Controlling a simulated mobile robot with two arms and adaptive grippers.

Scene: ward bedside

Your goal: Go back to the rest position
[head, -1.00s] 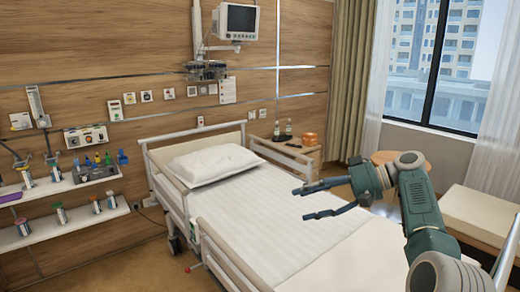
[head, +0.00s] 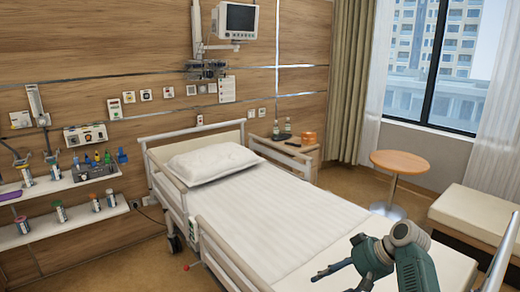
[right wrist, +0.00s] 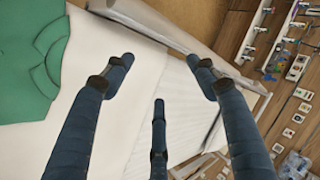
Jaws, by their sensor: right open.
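My right gripper (head: 330,272) is low at the bottom right of the head view, above the foot part of the bed (head: 262,222). In the right wrist view its fingers (right wrist: 160,80) are spread apart with nothing between them, and the bed's white sheet lies beyond. My left gripper is not in the head view.
A white pillow (head: 213,162) lies at the bed's head. A green cloth (right wrist: 30,65) shows in the right wrist view. A round wooden table (head: 400,162) and a cushioned bench (head: 482,217) stand at the right. Wall shelves (head: 65,228) hold several small items at the left.

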